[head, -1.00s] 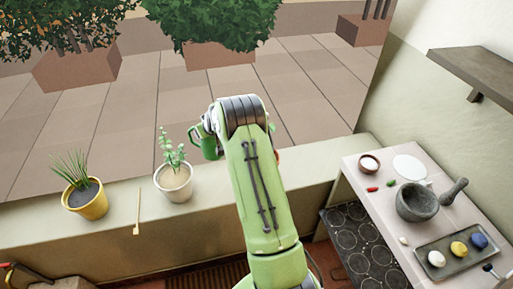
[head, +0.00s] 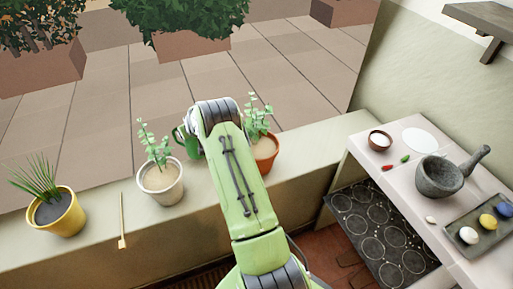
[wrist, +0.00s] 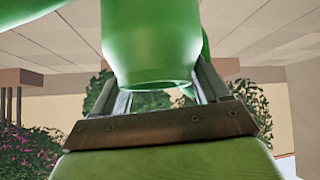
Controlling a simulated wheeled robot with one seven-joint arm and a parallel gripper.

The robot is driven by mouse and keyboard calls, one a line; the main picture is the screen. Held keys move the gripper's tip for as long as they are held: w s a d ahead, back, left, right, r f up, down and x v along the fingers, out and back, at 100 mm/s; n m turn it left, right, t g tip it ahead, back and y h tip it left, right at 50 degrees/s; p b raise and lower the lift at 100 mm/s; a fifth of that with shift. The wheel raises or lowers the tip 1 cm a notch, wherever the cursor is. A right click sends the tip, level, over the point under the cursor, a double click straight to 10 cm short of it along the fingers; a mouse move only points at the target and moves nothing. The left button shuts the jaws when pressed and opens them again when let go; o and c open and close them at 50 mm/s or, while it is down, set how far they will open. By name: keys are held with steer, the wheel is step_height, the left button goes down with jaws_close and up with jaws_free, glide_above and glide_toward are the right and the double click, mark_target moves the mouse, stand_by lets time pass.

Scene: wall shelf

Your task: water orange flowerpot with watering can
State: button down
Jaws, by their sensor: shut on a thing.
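The orange flowerpot (head: 265,160) stands on the ledge with a leafy plant in it, in the head view. My arm partly covers its left side. The green watering can (head: 190,142) shows only in part at the left of my arm's far end. In the wrist view the watering can (wrist: 150,45) fills the upper middle, between the two fingers of my gripper (wrist: 155,88). My gripper is shut on it. The fingers are hidden behind my arm in the head view. The can is up over the ledge, between the white pot and the orange flowerpot; its spout is not clear.
A white pot (head: 160,184) and a yellow pot (head: 57,214) with plants stand on the ledge to the left, with a thin wooden stick (head: 122,222) between them. At right a table holds a mortar (head: 440,180) and a tray (head: 480,236). The ledge right of the orange flowerpot is clear.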

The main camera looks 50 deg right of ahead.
steer(key=shift+r, duration=0.25)
steer(key=shift+s+d+r+m+t+y+p, duration=0.2)
steer(key=shift+s+r+t, duration=0.2)
steer(key=shift+r, duration=0.2)
steer(key=shift+s+d+r+m+t+y+p, duration=0.15)
steer(key=shift+s+r+t, duration=0.2)
steer(key=shift+r, duration=0.25)
steer(key=shift+s+d+r+m+t+y+p, duration=0.1)
steer(key=shift+s+d+r+t+p, duration=0.15)
steer(key=shift+r+t, duration=0.3)
steer(key=shift+s+a+r, duration=0.1)
steer(key=shift+s+r, duration=0.2)
steer(key=shift+r, duration=0.15)
steer(key=shift+s+d+r, duration=0.25)
steer(key=shift+s+d+r+m+t, duration=0.25)
steer(key=shift+s+r+t, duration=0.35)
steer(key=shift+r, duration=0.1)
steer(key=shift+s+d+r+t+y, duration=0.15)
steer(key=shift+s+r+t+y, duration=0.15)
steer(key=shift+r, duration=0.15)
